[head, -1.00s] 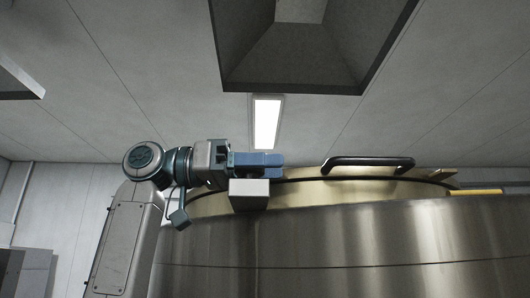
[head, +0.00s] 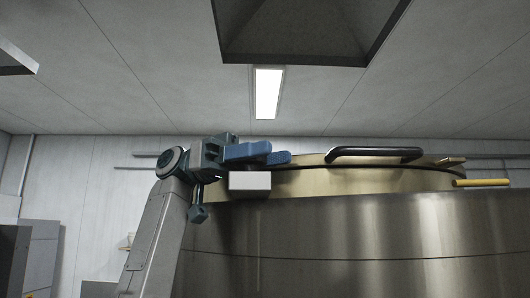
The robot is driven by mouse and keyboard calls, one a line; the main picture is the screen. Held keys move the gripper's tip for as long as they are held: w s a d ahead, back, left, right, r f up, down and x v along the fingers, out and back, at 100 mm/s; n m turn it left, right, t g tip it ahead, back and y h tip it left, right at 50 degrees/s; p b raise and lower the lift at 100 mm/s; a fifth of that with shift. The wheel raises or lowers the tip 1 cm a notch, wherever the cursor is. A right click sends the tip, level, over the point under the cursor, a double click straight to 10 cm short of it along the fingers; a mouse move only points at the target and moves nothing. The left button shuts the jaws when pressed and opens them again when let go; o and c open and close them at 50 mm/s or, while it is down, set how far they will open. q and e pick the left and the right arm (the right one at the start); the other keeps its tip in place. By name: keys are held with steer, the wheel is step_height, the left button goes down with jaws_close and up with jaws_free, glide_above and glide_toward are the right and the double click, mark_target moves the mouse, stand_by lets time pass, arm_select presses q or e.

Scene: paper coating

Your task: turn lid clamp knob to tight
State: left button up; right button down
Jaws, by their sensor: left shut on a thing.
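A large steel vessel (head: 330,225) fills the lower right of the head view, with a brass-coloured lid (head: 400,179) on top. A pale block (head: 250,181), seemingly part of the lid clamp, sits at the left of the vessel's rim. My left gripper (head: 262,153) is just above this block, its blue fingers tilted and pointing right. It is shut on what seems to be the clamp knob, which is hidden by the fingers. I cannot tell how far the knob is turned. My right gripper is not in view.
A black bar handle (head: 374,153) stands on the lid, right of my left gripper. A yellow bar (head: 480,183) sticks out at the right rim. A dark hood (head: 300,35) hangs overhead. A grey cabinet (head: 38,258) stands at the far left.

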arm_select(q)
steer(key=shift+r, duration=0.15)
steer(key=o, duration=1)
steer(key=shift+a, duration=0.1)
steer(key=shift+c, duration=0.2)
steer(key=shift+w, duration=0.1)
steer(key=shift+w+a, duration=0.15)
steer(key=shift+a, duration=0.05)
steer(key=b+v, duration=0.2)
steer(key=v, duration=0.8)
steer(key=shift+a, duration=0.15)
steer(key=shift+o, duration=0.2)
